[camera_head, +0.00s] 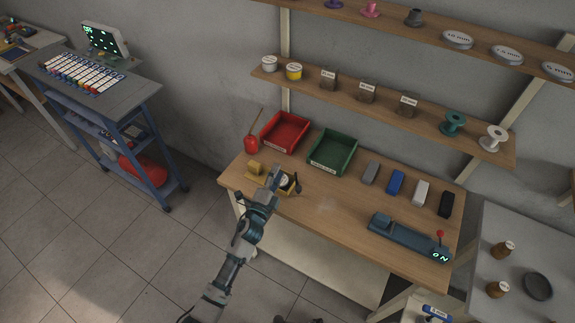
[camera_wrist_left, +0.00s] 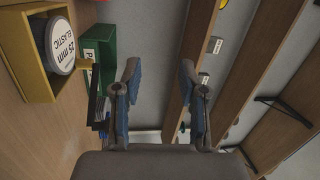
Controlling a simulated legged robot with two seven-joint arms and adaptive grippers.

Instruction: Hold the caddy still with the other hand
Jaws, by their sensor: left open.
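The yellow caddy (camera_head: 288,192) sits at the left front of the wooden bench, partly hidden by my left gripper (camera_head: 272,178). A white roll (camera_wrist_left: 60,45) marked 25 mm elastic lies in it. In the left wrist view the caddy (camera_wrist_left: 22,60) is at the upper left, with dark items beside its edge. My left gripper (camera_wrist_left: 160,75) is open with nothing between its fingers. The caddy lies to one side of the fingers, not between them. I do not see my right gripper.
A red bin (camera_head: 286,131) and a green bin (camera_head: 333,152) stand behind the caddy. Several blocks and a blue-grey device (camera_head: 408,237) are to the right. The bench middle is clear. Shelves (camera_head: 385,103) hang above.

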